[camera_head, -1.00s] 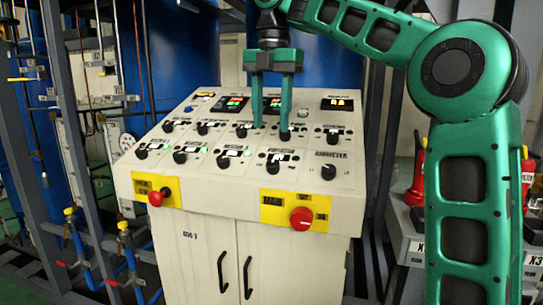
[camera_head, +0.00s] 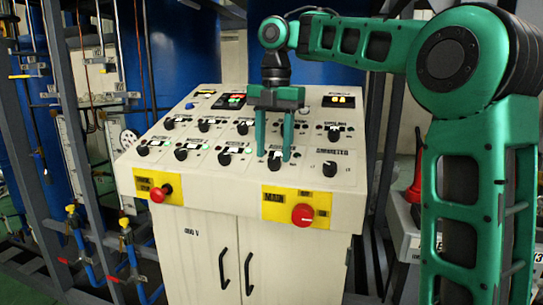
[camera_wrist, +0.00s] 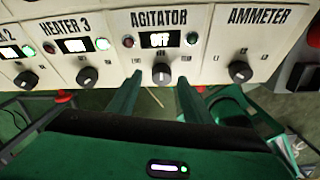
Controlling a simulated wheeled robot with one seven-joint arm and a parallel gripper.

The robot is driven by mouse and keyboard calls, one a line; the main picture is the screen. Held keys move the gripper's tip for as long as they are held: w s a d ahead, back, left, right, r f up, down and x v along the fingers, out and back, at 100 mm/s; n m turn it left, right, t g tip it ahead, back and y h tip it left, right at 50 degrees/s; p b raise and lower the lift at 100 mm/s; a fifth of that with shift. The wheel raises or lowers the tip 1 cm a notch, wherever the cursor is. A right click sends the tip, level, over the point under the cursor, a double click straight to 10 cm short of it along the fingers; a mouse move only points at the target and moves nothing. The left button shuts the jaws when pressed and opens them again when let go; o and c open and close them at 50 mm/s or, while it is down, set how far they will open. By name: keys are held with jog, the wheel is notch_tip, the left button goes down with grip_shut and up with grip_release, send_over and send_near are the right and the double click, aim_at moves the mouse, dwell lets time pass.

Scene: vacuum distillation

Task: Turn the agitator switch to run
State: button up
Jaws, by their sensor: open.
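The agitator switch (camera_wrist: 161,74) is a black knob with a light pointer line under the label AGITATOR. Its pointer looks roughly upright in the wrist view, and the display (camera_wrist: 160,40) above it reads OFF. In the head view the knob (camera_head: 275,164) is in the lower row of the sloped panel. My gripper (camera_head: 273,157) is open, its two green fingers pointing down at the panel. In the wrist view the gripper (camera_wrist: 159,80) has one fingertip on each side of the knob, with a gap to it. I cannot tell the fingertips' height over the panel.
The ammeter knob (camera_wrist: 240,71) is to the right and the heater 3 knob (camera_wrist: 87,76) to the left. Red emergency buttons (camera_head: 302,215) on yellow plates are on the console front (camera_head: 225,200). Blue tanks and grey frames stand behind and left.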

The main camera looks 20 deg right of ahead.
jog(key=shift+f, duration=0.85)
jog(key=c, duration=1)
